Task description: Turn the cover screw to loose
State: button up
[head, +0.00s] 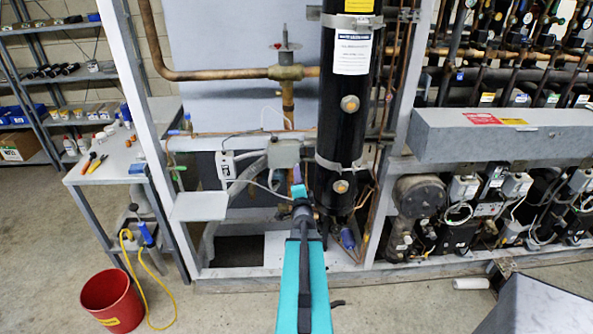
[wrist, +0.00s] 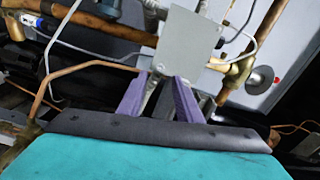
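A light grey box with a flat cover (head: 283,153) is mounted beside the tall black cylinder. It also shows in the wrist view (wrist: 188,42), tilted, just beyond the fingertips. I cannot make out the cover screw in either view; it is too small or hidden. My gripper (head: 297,170) is just below and right of the box in the head view. In the wrist view its two purple fingers (wrist: 162,76) stand apart, pointing at the box's lower edge. Nothing is visibly held between them; grey fittings show in the gap behind. I cannot tell whether a fingertip touches the box.
The black cylinder (head: 347,100) stands close to the right of my gripper. Copper pipes (head: 230,74) and grey cables run around the box. A white outlet box (head: 225,165) is to its left. A red bucket (head: 112,302) and a side table (head: 112,160) are at left.

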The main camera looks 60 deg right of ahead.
jog(key=shift+p+x, duration=1.1)
jog(key=shift+x, duration=1.6)
grip_shut()
